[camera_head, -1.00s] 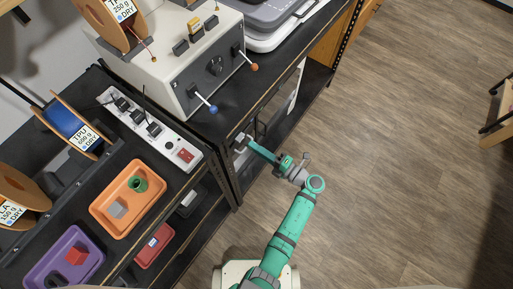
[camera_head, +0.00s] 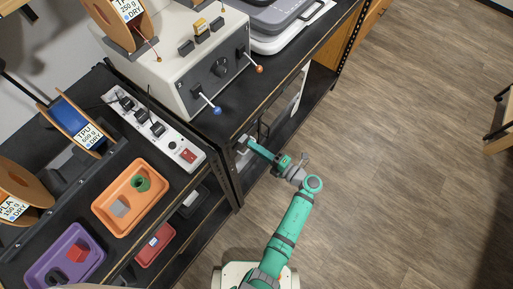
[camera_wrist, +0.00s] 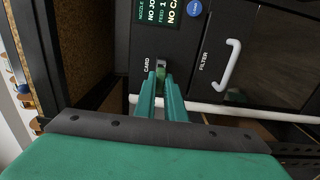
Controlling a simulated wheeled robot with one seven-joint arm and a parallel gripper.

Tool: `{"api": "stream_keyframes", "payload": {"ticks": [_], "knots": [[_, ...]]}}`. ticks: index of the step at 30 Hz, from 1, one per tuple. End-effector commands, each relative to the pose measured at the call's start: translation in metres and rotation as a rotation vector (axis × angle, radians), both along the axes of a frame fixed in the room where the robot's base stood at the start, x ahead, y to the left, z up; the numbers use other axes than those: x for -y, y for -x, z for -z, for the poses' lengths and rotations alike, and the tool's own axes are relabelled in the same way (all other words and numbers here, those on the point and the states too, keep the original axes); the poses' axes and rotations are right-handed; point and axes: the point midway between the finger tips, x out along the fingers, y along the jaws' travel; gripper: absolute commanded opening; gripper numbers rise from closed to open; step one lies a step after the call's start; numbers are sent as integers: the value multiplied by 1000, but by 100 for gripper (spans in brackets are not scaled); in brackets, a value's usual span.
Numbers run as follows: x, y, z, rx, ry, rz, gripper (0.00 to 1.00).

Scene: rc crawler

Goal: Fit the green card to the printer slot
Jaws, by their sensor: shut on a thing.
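In the wrist view, my gripper (camera_wrist: 160,80) reaches toward the dark printer front (camera_wrist: 207,78), just right of the printed word CARD. The green card (camera_wrist: 158,93) shows as a small piece between my fingertips, which are shut on it. I cannot tell whether the card is inside the slot. In the head view, my gripper (camera_head: 243,143) points in under the bench top, and the card is too small to make out.
A white filter door handle (camera_wrist: 228,65) stands out right of my fingers. A white horizontal bar (camera_wrist: 225,111) runs below the panel. A shelf post (camera_head: 228,175) is close left of my gripper. Orange (camera_head: 151,219) and purple trays (camera_head: 91,266) lie left. The floor is clear right.

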Motion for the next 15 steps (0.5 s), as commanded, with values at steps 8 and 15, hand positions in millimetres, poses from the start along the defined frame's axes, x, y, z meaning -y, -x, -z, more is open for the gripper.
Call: {"api": "stream_keyframes", "payload": {"ticks": [8,15], "knots": [[-5,-3,0,0,0,-2,0],[-9,-6,0,0,0,-1,17]]}}
